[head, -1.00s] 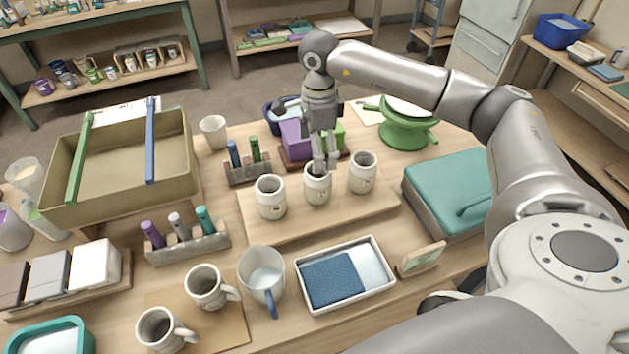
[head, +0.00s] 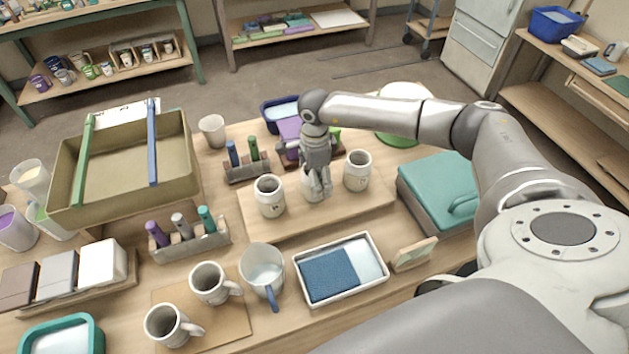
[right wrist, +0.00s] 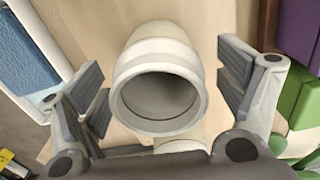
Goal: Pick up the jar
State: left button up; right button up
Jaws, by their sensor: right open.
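Three white jars stand in a row on a wooden board: a left jar (head: 269,197), a middle jar (head: 308,192) and a right jar (head: 357,172). My right gripper (head: 318,188) is at the middle jar, its fingers covering much of it in the head view. In the right wrist view a jar (right wrist: 158,55), apparently the middle one, stands upright with its open mouth facing the camera. My right gripper's fingers (right wrist: 165,92) are open on either side of it, with gaps showing. Another jar's rim (right wrist: 180,146) shows below it. My left gripper is out of view.
The board (head: 290,226) has bare space in front of the jars. A white tray with blue cloth (head: 370,285) lies in front, a teal-lidded box (head: 437,178) to the right, a pitcher (head: 262,262) front-left. A purple block (head: 287,130) and marker holders stand close behind and left.

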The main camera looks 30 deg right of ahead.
jog(key=c, duration=1.4)
jog(key=shift+o, duration=0.2)
jog(key=shift+r, duration=0.1)
